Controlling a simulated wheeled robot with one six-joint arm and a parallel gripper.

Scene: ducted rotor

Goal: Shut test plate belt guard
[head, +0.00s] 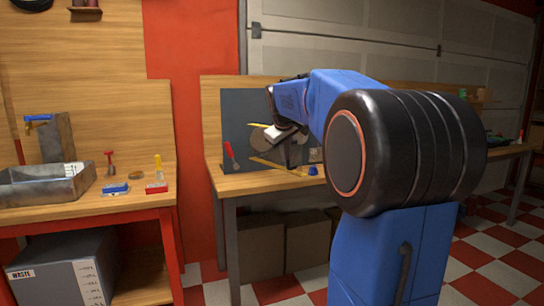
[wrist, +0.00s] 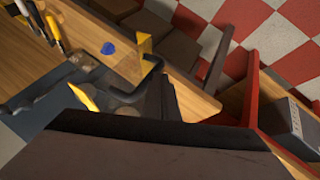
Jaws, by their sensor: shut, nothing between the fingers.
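The dark test plate (head: 238,105) stands upright at the back of the middle bench in the head view, and its blue-grey face shows at the left of the wrist view (wrist: 35,122). A tan disc and yellow bars (head: 262,162) are on or in front of it. I cannot tell which part is the belt guard or how far it stands open; my wrist covers some of the plate. My gripper (head: 291,152) is shut and empty, close in front of the plate. In the wrist view, a yellow piece (wrist: 84,97) and a black bent bar (wrist: 151,64) are near the dark gripper body.
A red-handled tool (head: 230,153) is at the plate's left edge. A small blue item (head: 312,170) lies near the bench front. The left bench holds a metal tray (head: 45,190) and small tools. A grey waste bin (head: 62,268) is below. Checkered floor lies between the benches.

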